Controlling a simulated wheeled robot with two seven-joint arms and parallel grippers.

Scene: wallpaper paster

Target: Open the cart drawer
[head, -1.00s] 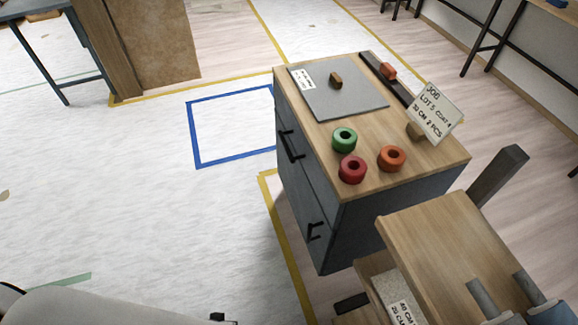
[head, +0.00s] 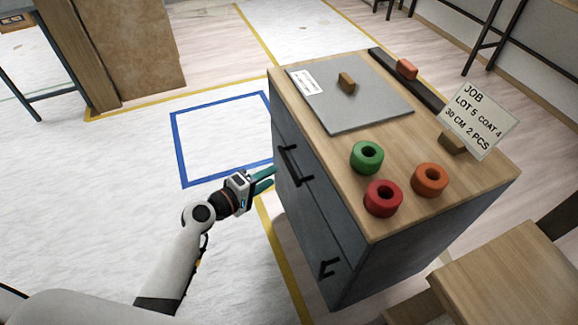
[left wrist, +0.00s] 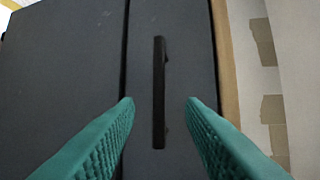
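The cart (head: 345,245) is a dark grey cabinet with a wooden top. Its drawer front carries a black bar handle (head: 294,166) near the top, and the drawer looks closed. My left gripper (head: 270,178) is beside the drawer front, to the left of the handle, with teal fingers pointing at it. In the left wrist view the handle (left wrist: 159,92) stands between the two spread fingers, and neither finger touches it. The left gripper is open and empty. My right gripper is not in view.
A second black handle (head: 328,268) is lower on the cart. On top lie a grey plate (head: 350,100), green (head: 367,157), red (head: 383,198) and orange (head: 430,179) rings and a job card (head: 478,120). A wooden-topped piece (head: 500,280) stands at right. Floor left of the cart is clear.

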